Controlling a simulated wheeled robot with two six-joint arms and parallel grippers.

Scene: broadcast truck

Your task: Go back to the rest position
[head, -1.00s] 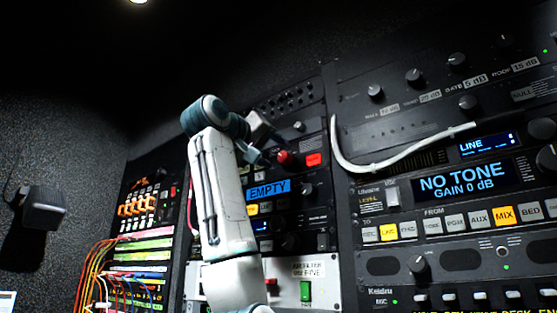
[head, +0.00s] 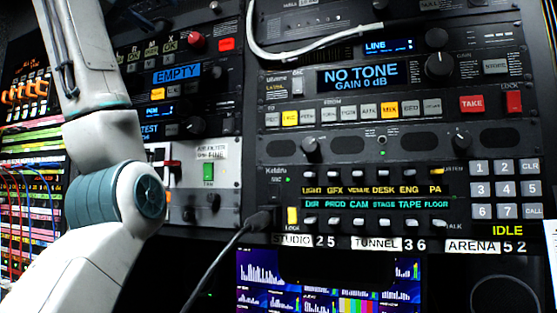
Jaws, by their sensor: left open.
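My left arm (head: 95,130) is white with teal joint bands and rises along the left side of the head view. Its upper end runs out of the top edge. My left gripper (head: 146,15) shows only in part at the top edge, dark and small, in front of the upper rack panel. It is open, and I see nothing held in it. It is to the left of the red knob (head: 195,40) and apart from it in the picture. My right gripper is not in view.
The equipment rack fills the view close ahead. A white cable (head: 300,52) loops across its top. A black cable (head: 228,248) hangs from a plug (head: 262,219) near the arm. Coloured patch cables (head: 20,215) hang at left. A keypad (head: 506,188) and a screen (head: 330,283) are lower right.

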